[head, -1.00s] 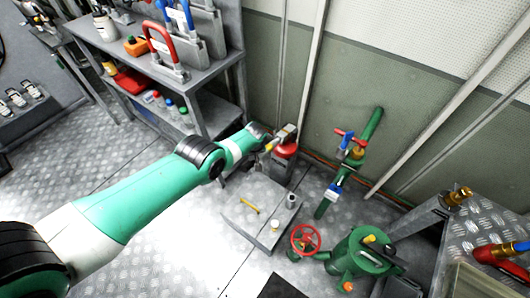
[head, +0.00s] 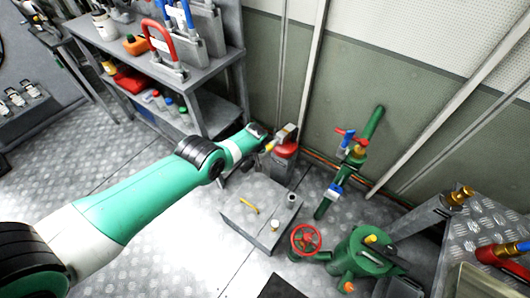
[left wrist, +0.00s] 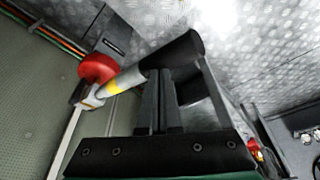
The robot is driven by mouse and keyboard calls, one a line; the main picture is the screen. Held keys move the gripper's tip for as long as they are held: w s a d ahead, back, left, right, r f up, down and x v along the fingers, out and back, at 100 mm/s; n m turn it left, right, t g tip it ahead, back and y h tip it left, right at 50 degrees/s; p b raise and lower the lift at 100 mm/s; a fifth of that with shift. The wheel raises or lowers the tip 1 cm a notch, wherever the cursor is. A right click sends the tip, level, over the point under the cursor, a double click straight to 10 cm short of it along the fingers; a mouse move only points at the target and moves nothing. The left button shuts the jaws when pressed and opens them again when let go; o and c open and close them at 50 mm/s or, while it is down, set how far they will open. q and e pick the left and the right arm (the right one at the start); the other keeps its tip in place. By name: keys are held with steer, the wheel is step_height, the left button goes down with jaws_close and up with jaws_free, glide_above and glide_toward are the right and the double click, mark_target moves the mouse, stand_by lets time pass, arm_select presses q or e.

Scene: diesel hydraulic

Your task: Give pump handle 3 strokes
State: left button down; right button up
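The hand pump (head: 285,150) is a small red unit with a grey head near the wall, and its handle points left toward my left gripper. In the left wrist view the handle (left wrist: 178,53) has a black grip, a yellow band and a light shaft running to the red body (left wrist: 97,68). My left gripper (head: 258,131) is at the grip end of the handle. Its fingers (left wrist: 166,75) look close together and meet the black grip, which crosses their tips; whether they clasp it is hard to see. My right gripper is out of view.
A grey box (head: 262,225) with a yellow part on top stands in front of the pump. A red handwheel (head: 305,239) and green tank (head: 365,255) are to its right, a green pipe with valves (head: 350,150) behind. A shelf bench (head: 205,80) is at the left.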

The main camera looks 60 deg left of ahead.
arm_select(q)
steer(key=shift+f+b, duration=1.95)
steer(key=shift+f, duration=0.15)
stand_by(0.3)
steer(key=shift+f+b, duration=3.9)
steer(key=shift+f, duration=0.6)
step_height(320, 180, up, 16)
steer(key=r+p, duration=0.1)
steer(key=p, duration=1.3)
glide_above(253, 163)
steer(key=a, duration=0.1)
steer(key=shift+w+a+f, duration=0.15)
steer(key=shift+f, duration=0.1)
steer(key=shift+f, duration=0.1)
